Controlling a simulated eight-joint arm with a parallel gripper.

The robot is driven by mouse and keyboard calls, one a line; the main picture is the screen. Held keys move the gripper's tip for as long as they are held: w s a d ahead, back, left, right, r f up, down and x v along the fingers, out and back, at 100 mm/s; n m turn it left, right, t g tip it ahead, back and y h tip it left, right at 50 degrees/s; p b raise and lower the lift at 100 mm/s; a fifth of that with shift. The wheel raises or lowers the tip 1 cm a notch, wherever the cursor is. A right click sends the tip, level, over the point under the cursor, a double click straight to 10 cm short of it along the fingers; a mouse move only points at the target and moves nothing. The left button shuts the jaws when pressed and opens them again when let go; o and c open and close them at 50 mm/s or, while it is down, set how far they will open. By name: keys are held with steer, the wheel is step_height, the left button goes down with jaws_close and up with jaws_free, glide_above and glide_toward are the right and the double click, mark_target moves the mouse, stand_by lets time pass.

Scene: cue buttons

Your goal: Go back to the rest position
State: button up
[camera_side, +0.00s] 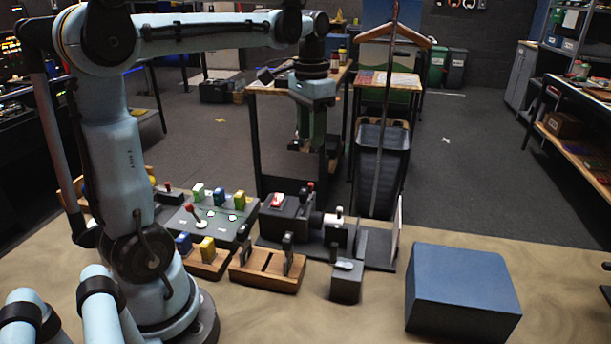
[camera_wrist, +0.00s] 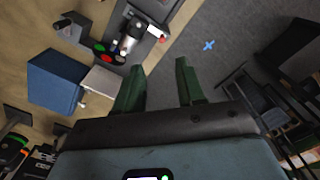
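My gripper (camera_side: 305,147) hangs above the far side of the worktable in the side view, raised clear of the devices below. In the wrist view, the two green fingers of my gripper (camera_wrist: 160,66) stand apart with nothing between them. A dark panel with green, red and dark round buttons (camera_wrist: 106,57) lies beyond the left finger in the wrist view. The fingers touch nothing that I can see. No marker for a rest position shows.
A blue box (camera_side: 460,290) stands at front right; the wrist view also shows it (camera_wrist: 57,78). A grey control panel (camera_side: 212,232), slotted wooden blocks (camera_side: 262,277), a black device with a red switch (camera_side: 283,217) and a small grey cube (camera_side: 346,288) crowd the middle. An upright white panel (camera_side: 398,232) stands beside them.

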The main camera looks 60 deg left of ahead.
steer(key=s+d+f+t, duration=0.3)
steer(key=d+f, duration=0.1)
steer(key=d, duration=0.3)
steer(key=s+d+f+t, duration=0.3)
steer(key=d+t, duration=0.1)
steer(key=d, duration=0.2)
steer(key=shift+d+f, duration=0.35)
steer(key=shift+f, duration=0.05)
